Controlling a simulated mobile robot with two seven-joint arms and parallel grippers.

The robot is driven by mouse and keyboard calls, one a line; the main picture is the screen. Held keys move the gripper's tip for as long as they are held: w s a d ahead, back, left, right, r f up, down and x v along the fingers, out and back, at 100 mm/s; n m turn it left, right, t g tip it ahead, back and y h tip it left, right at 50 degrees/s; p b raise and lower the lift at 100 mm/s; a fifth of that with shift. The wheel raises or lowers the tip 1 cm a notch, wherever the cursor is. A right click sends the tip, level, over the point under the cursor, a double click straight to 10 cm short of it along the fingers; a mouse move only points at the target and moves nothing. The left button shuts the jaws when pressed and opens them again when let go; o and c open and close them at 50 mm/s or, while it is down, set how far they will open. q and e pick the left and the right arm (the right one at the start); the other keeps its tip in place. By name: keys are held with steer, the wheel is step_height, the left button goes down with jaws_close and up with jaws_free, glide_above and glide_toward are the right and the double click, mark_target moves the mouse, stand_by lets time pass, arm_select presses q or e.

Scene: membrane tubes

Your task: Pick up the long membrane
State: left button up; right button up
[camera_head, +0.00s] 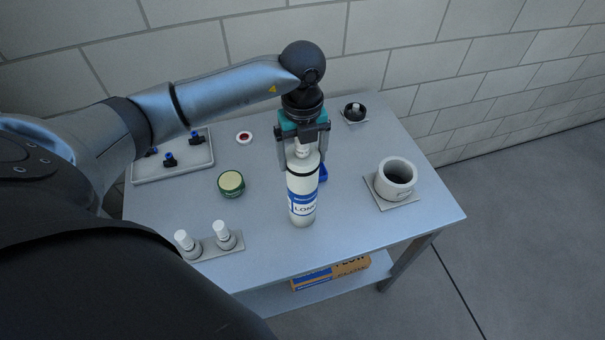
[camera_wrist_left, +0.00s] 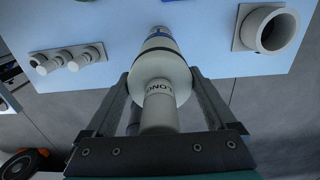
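The long membrane (camera_head: 303,190) is a white tube with a blue band and the letters "LON" showing. It looks upright over the middle of the table, its narrower top end pointing up. My left gripper (camera_head: 303,165) points down over it with a finger on each side of its upper part. The fingers look spread, with gaps beside the narrow end. In the left wrist view the tube (camera_wrist_left: 160,80) lies between the fingers (camera_wrist_left: 160,78); contact with its wider body is unclear. My right gripper is not in view.
On the table (camera_head: 260,250) are a grey cup-like holder (camera_head: 397,178) at right, two small white-capped bottles on a plate (camera_head: 208,247) at front left, a green round tin (camera_head: 231,184), a tray (camera_head: 175,172) and a black knob (camera_head: 355,112). A block wall stands behind.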

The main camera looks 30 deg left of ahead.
arm_select(q)
jaws_close()
steer(key=shift+r, duration=0.1)
stand_by(0.3)
steer(key=shift+r, duration=0.15)
